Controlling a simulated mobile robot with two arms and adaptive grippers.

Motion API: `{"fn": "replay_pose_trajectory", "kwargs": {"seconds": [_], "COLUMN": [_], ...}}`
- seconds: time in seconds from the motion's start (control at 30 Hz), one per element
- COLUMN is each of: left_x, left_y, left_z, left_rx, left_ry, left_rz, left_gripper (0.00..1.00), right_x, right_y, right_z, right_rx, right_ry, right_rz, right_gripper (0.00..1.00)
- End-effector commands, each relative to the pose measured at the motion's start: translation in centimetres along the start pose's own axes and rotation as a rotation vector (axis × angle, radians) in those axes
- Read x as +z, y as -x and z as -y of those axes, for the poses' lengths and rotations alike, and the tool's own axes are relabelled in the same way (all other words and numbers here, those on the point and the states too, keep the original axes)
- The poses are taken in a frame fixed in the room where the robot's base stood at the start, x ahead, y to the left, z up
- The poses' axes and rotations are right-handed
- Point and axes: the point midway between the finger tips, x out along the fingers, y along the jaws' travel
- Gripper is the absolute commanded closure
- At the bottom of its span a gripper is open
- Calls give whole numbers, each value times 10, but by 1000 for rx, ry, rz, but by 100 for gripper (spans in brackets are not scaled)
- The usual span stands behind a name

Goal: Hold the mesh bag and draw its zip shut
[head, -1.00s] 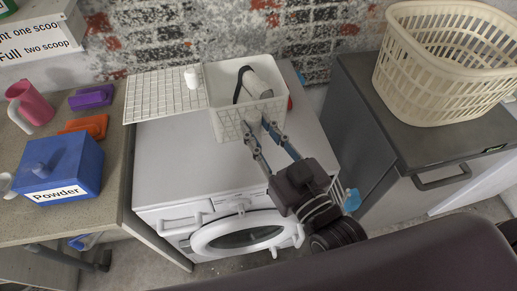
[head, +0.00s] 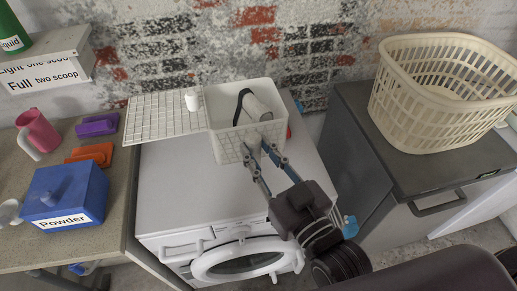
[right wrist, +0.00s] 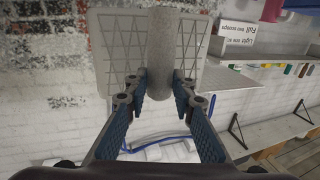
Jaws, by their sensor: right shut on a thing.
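The mesh bag (head: 228,148) is a white, box-shaped thing with gridded walls on top of the washing machine. Its mesh flap (head: 160,117) lies folded out flat to the left, with a small white zip pull (head: 192,100) near the hinge side. A pale rolled item with a dark band (head: 257,107) lies in the bag. My right gripper (head: 258,152) is at the bag's front wall, shut on a pale grey upright tab (head: 252,140). The tab stands between the fingers in the right wrist view (right wrist: 158,60), with mesh behind it. My left gripper is not in view.
The washing machine (head: 180,195) has clear top in front of the bag. A cream laundry basket (head: 400,110) stands on the dark cabinet at right. The left counter holds a blue powder box (head: 65,195), pink mug (head: 37,130), orange block (head: 90,155) and purple block (head: 97,125).

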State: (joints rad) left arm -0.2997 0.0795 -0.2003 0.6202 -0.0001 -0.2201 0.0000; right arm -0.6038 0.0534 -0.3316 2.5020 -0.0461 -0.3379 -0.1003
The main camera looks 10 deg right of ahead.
Motion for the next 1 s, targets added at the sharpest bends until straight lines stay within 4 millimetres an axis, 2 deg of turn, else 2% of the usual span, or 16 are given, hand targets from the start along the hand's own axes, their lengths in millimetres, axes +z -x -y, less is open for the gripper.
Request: {"fn": "replay_pose_trajectory", "kwargs": {"seconds": [1.0], "left_x": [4], "left_y": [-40], "left_z": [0], "left_rx": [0], "left_ry": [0], "left_rz": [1], "left_gripper": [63], "right_x": [63], "right_y": [0], "right_z": [0], "right_rx": [0], "right_ry": [0], "right_rz": [-2], "right_gripper": [100]}}
